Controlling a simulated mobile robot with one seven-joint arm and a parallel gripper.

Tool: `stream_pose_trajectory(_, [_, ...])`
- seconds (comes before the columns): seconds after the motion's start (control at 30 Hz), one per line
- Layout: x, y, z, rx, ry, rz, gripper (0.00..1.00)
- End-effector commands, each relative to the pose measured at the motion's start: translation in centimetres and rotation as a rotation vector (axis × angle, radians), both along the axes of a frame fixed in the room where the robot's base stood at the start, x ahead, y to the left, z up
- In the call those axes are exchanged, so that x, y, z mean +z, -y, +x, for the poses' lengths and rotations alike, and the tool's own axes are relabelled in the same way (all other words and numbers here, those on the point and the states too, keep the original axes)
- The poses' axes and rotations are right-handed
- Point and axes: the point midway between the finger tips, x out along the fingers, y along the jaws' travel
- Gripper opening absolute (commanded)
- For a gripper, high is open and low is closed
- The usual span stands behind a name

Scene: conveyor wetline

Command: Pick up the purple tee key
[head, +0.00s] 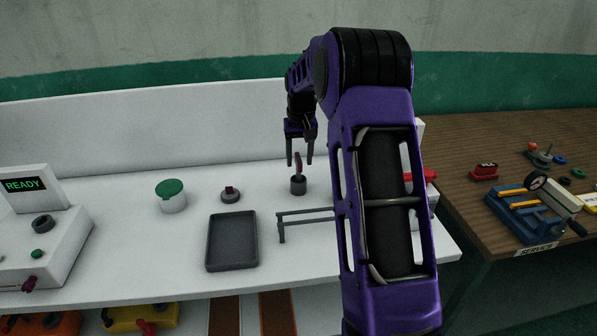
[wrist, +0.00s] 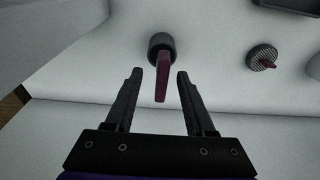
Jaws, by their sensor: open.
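A dark purple-maroon key (head: 298,168) stands upright in a small dark round cup (head: 298,187) on the white counter. In the wrist view the key (wrist: 162,80) sticks out of the cup (wrist: 160,43) towards the camera. I take it to be the purple tee key; its lower end is hidden in the cup. My gripper (head: 299,160) points down over the cup. In the wrist view my gripper (wrist: 159,76) is open, with one finger on each side of the key and visible gaps between.
A round grey disc with a small reddish handle (head: 230,196), a green-lidded white pot (head: 171,196) and a dark tray (head: 231,242) stand left of the cup. A grey rail (head: 305,212) is in front. The wooden service bench (head: 455,165) is at right.

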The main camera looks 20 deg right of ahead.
Motion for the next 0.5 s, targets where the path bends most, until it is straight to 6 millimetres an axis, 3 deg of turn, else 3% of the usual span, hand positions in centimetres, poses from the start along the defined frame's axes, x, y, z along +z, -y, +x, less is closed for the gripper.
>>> stream_pose_trajectory(0.2, [-3.4, -0.1, 0.7, 0.001, -0.004, 0.001, 0.55])
stream_pose_trajectory(0.47, [-3.8, -0.1, 0.8, 0.001, 0.0, 0.0, 0.55])
stream_pose_trajectory(0.5, [-3.8, -0.1, 0.8, 0.001, 0.0, 0.0, 0.49])
